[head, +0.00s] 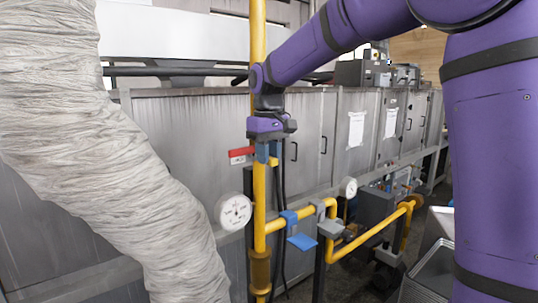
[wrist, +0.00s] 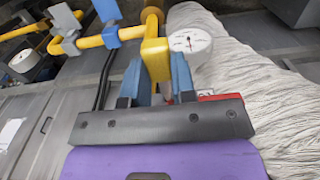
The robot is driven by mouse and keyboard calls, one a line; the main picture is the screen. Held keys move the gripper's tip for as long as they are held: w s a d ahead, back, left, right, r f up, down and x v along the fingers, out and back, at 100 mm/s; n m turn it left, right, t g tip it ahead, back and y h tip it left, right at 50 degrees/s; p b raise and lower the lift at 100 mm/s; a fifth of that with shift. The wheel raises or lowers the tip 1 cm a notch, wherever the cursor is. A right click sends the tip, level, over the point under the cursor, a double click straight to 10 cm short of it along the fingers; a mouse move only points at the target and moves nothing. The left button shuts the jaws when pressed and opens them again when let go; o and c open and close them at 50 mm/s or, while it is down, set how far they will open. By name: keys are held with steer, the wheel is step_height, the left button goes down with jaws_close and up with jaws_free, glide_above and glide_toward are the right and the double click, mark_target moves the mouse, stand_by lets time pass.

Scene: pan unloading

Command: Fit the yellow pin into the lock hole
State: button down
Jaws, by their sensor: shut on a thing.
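My gripper (head: 268,157) points down in front of the upright yellow pipe in the head view. In the wrist view its blue fingers (wrist: 156,80) are shut on a yellow block-like piece, which I take to be the yellow pin (wrist: 155,52). Only a small yellow bit of the pin (head: 273,161) shows beside a finger in the head view. A blue fitting (head: 289,218) sits on the side pipe, below and right of my gripper, with a flat blue plate (head: 302,241) under it. I cannot make out the lock hole in either view.
The upright yellow pipe (head: 259,200) stands close to my gripper. A red piece (head: 242,151) and a round white gauge (head: 233,211) are just left of it. A thick pale wrapped duct (head: 120,150) fills the left. Grey cabinets (head: 210,120) stand behind.

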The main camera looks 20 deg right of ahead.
steer(key=shift+w+a, duration=0.3)
steer(key=shift+w, duration=0.65)
stand_by(0.7)
steer(key=c, duration=0.9)
jaws_free()
steer(key=shift+o, duration=0.2)
step_height(320, 180, up, 11)
steer(key=shift+f, duration=0.1)
